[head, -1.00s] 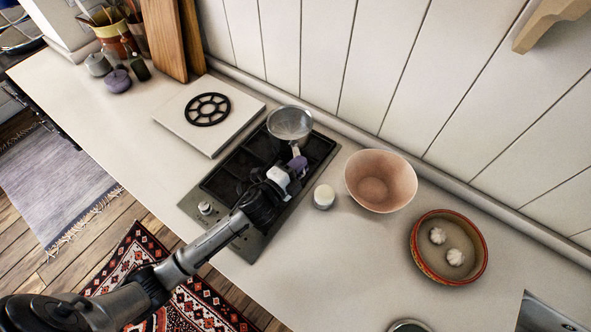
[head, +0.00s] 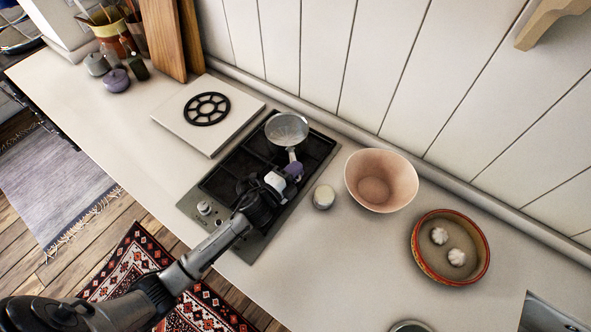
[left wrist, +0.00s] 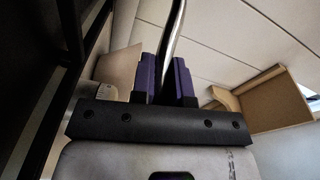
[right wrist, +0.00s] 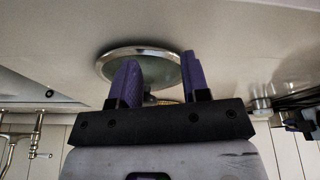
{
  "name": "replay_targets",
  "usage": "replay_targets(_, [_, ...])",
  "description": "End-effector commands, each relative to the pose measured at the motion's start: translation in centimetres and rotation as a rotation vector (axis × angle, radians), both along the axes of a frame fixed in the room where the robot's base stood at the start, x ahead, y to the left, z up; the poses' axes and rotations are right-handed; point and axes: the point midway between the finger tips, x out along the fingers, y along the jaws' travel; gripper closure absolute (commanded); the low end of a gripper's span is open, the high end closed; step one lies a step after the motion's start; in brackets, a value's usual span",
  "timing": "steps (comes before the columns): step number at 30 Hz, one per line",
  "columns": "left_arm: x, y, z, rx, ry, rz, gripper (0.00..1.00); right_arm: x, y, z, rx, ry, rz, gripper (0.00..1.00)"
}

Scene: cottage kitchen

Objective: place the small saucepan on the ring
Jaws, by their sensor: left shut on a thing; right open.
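The small saucepan (head: 287,127) is a grey metal pan at the back right of the dark hob (head: 219,186), its handle pointing towards me. My left gripper (head: 292,171) is shut on the handle, which also shows between the purple fingers in the left wrist view (left wrist: 174,38). I cannot tell whether the pan's base touches the hob. A black spoked ring (head: 207,109) lies on a pale square board (head: 176,117) left of the hob. My right gripper (right wrist: 160,80) is open, close to a round metal-rimmed thing (right wrist: 108,67) in the right wrist view.
A small white-topped pot (head: 323,196) and a pink bowl (head: 381,181) stand right of the hob. A red-rimmed dish (head: 450,275) with two pale lumps is further right. Wooden boards (head: 164,38) lean on the wall at the back left.

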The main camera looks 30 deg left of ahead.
Motion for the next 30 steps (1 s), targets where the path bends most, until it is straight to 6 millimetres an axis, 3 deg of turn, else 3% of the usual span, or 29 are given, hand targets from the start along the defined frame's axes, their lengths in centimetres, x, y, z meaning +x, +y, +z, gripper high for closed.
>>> replay_targets(3, [0.0, 0.0, -0.3, 0.002, -0.002, -0.001, 1.00, 0.0, -0.2, -0.3, -0.005, 0.000, 0.004, 0.57])
replay_targets(4, [0.0, 0.0, -0.3, 0.000, 0.000, 0.000, 0.82, 0.0, -0.2, -0.2, -0.005, 0.000, 0.004, 0.57])
replay_targets(11, [0.0, 0.0, -0.3, 0.000, 0.000, 0.000, 0.60, 0.0, -0.2, -0.2, -0.005, 0.000, 0.004, 0.57])
replay_targets(21, [-0.2, 0.0, 0.2, 0.000, 0.001, 0.000, 0.60, 0.0, 0.0, 0.2, 0.002, 0.000, -0.002, 0.57])
replay_targets(30, [-5.1, 0.9, 0.1, -0.001, 0.003, 0.000, 0.60, 0.0, 0.2, 1.5, 0.005, 0.000, -0.004, 0.57])
